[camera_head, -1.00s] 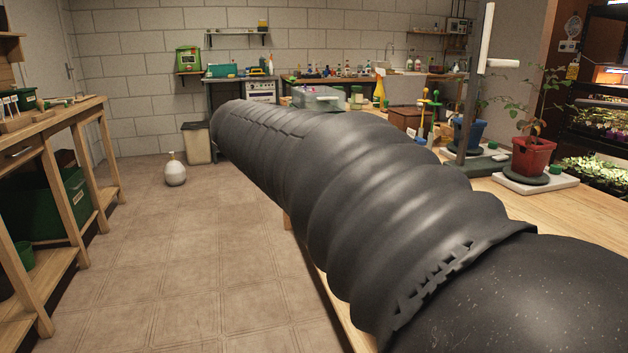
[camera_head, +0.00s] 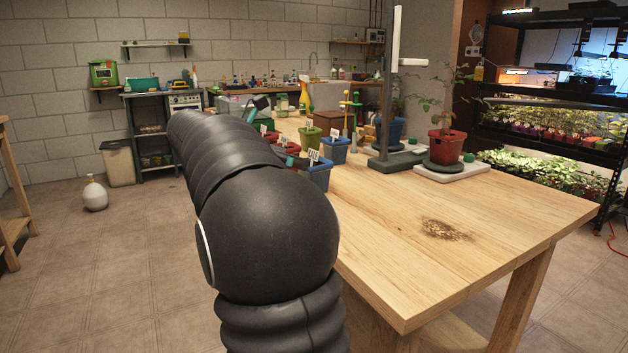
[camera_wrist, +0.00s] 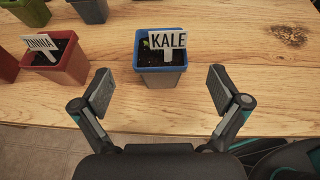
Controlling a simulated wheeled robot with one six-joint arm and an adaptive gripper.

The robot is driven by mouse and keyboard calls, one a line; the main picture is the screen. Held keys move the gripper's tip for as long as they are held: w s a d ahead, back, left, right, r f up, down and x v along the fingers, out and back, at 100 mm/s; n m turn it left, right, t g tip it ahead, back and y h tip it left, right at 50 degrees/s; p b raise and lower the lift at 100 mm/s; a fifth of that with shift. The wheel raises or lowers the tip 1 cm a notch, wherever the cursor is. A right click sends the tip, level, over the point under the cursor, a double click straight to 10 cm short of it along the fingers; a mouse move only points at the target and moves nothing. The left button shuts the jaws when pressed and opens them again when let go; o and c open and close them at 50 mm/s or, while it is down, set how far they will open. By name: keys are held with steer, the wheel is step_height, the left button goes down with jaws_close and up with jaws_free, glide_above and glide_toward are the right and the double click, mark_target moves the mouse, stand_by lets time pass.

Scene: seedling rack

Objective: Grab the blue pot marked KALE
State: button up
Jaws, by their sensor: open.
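The blue pot marked KALE (camera_wrist: 160,77) stands upright on the wooden table (camera_wrist: 240,30) in the wrist view, with dark soil, a small green sprout and a white label. My gripper (camera_wrist: 161,88) is open, with one finger on each side of the pot's near part and gaps between them and the pot. The gripper is empty. In the head view, a blue pot with a white label (camera_head: 319,176) shows on the table, partly hidden behind my arm; its label is too small to read surely.
A red pot labelled ZINNIA (camera_wrist: 62,56) stands left of the KALE pot. More pots (camera_wrist: 91,9) stand at the upper left. Another blue pot (camera_head: 336,150) and a green pot (camera_head: 310,138) stand farther back. The table to the right is clear, with a dark burn mark (camera_head: 444,231).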

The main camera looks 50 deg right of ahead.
steer(key=shift+b+x, duration=0.35)
steer(key=shift+x, duration=3.1)
steer(key=shift+a, duration=0.1)
steer(key=c, duration=1.3)
